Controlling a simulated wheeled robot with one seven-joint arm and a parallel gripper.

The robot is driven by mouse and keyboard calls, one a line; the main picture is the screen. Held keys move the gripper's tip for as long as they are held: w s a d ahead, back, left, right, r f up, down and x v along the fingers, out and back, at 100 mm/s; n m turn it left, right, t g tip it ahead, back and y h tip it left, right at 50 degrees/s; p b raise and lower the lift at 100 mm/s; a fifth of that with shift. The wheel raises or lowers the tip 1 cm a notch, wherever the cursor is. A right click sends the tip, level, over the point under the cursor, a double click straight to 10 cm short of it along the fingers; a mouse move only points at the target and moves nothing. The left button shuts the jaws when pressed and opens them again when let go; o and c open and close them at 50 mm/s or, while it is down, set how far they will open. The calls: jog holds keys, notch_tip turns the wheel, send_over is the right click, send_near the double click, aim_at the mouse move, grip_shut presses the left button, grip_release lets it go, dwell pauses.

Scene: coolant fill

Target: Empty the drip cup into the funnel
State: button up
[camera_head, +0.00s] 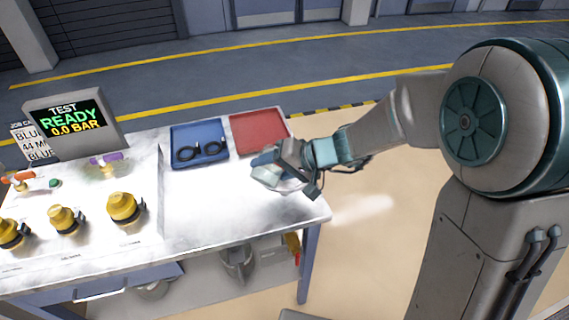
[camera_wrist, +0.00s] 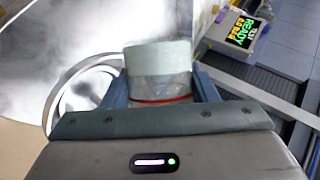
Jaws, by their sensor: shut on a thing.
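My gripper (camera_head: 272,166) is over the right part of the white bench top, near its right edge. It is shut on a clear cup (camera_head: 277,181), which I take to be the drip cup. In the wrist view the cup (camera_wrist: 158,68) sits between the two blue-grey fingers, with a pale upper part and a red line low on its wall. Any liquid inside cannot be made out. I cannot identify a funnel in either view.
A blue tray (camera_head: 184,161) holding black rings and a red tray (camera_head: 274,143) lie at the bench's back. Yellow knobbed fittings (camera_head: 124,208) and the READY display (camera_head: 70,118) stand left. A grey vessel (camera_head: 237,262) is below the bench. A pale curved band (camera_wrist: 62,86) shows beside the cup.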

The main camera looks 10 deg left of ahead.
jog(key=shift+w+f+m+g+p, duration=0.1)
jog(key=shift+f+m+g+p, duration=0.2)
jog(key=shift+p, duration=1.1)
jog(key=shift+w+d+r+m+g+y+p, duration=0.25)
jog(key=shift+w+r+m+g+y+p, duration=0.2)
jog(key=shift+w+g, duration=0.2)
jog(key=shift+w+f+m+g+b, duration=0.3)
jog(key=shift+f+m+g+b, duration=0.15)
jog(key=shift+g, duration=0.1)
dwell(1.1)
